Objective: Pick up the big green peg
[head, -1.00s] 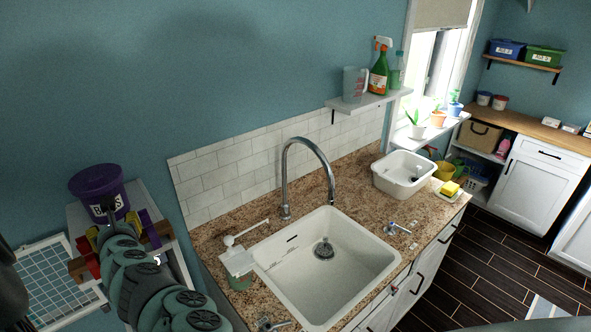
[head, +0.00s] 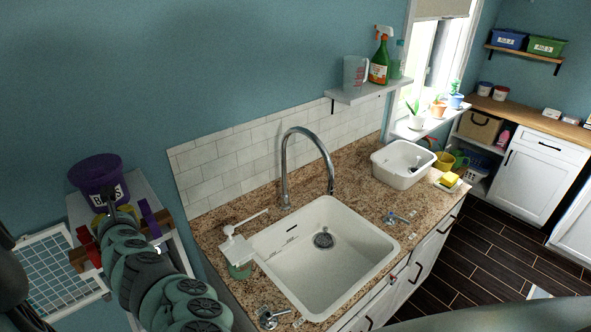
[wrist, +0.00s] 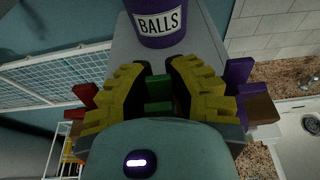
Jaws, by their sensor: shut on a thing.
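In the wrist view, a green peg (wrist: 159,91) stands between the yellow fingers of my gripper (wrist: 158,86), which is shut on it. The peg's lower part is hidden behind my wrist. A purple peg (wrist: 238,78) is to the right of the fingers and a red peg (wrist: 86,95) to the left. The wooden peg holder (wrist: 261,109) shows at the right. In the head view, my gripper (head: 110,213) is mostly hidden by my arm. The purple peg (head: 149,219) and red peg (head: 88,244) show on either side, and the green peg is hidden.
A purple bucket labelled BALLS (head: 98,179) stands just behind the pegs; it also shows in the wrist view (wrist: 157,22). A white wire rack (head: 52,262) is at the left. The sink (head: 315,265) and granite counter (head: 205,238) are at the right.

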